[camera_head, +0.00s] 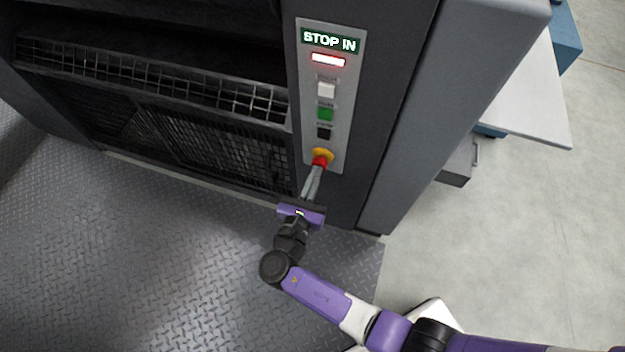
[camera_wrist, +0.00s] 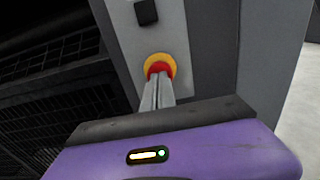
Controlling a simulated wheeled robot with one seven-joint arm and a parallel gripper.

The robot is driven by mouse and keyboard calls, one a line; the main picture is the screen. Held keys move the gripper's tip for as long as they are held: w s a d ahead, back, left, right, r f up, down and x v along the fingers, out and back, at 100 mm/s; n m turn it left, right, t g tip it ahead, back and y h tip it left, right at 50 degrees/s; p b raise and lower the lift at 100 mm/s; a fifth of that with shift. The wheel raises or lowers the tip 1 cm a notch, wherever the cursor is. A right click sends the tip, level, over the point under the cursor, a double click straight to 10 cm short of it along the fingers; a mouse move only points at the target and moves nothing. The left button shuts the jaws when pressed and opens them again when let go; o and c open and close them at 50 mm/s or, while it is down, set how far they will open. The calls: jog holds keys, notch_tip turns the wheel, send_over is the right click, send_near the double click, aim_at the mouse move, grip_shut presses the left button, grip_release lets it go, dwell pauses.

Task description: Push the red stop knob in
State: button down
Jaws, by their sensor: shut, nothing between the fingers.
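The red stop knob (camera_head: 320,161) sits on a yellow ring (camera_head: 323,153) at the bottom of the grey control panel (camera_head: 340,100). My gripper (camera_head: 317,172) is shut and empty, with its fingertips right at the knob's lower front. In the wrist view the fingers (camera_wrist: 158,82) point at the red knob (camera_wrist: 159,68) and overlap its lower part. I cannot tell whether they press on it or only come close. A sign at the panel's top (camera_head: 331,41) reads "STOP IN", with a lit red bar (camera_head: 328,59) below it.
Above the knob are a white button (camera_head: 326,90), a green button (camera_head: 325,113) and a black button (camera_head: 324,132). A dark machine with wire mesh (camera_head: 150,85) stands left of the panel. The tread-plate floor (camera_head: 130,240) in front is clear.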

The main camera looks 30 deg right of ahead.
jog(key=shift+w+d, duration=0.1)
jog(key=shift+w, duration=0.05)
jog(key=v, duration=0.8)
jog(key=shift+p, duration=0.45)
